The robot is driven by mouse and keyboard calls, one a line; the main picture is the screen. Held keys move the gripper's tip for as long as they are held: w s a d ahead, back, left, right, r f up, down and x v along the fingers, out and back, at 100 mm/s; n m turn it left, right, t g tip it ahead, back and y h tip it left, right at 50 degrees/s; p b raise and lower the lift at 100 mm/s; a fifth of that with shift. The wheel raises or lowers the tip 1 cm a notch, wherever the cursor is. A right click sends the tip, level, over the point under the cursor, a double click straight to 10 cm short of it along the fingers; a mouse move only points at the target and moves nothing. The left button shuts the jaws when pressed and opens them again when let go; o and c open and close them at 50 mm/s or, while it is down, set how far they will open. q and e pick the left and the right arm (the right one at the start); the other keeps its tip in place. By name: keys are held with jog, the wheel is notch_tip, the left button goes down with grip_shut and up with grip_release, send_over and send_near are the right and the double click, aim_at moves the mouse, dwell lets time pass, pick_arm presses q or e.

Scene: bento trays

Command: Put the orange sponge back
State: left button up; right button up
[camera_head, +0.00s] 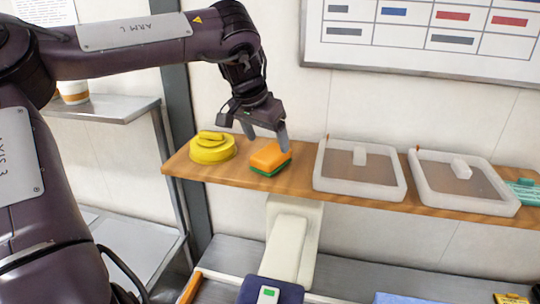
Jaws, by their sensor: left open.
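The orange sponge (270,157) with a green underside lies on the wooden shelf (231,175), between a yellow round item and the first tray. My left gripper (266,141) points down just above and behind the sponge. Its jaws are open, with one finger near the sponge's upper right edge and the other to its left. I cannot tell whether a finger touches the sponge. My right gripper is not in view.
A yellow round item (212,152) stands left of the sponge. Two white-rimmed trays (316,170) (421,180) stand to its right, with a teal item (525,189) at the far right. A metal counter (345,287) lies below.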

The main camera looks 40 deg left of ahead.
pick_arm(q)
jog(key=b+v, duration=0.1)
jog(key=v, duration=0.5)
jog(key=shift+s+r, duration=0.2)
jog(key=shift+r, duration=0.05)
jog(key=shift+f, duration=0.1)
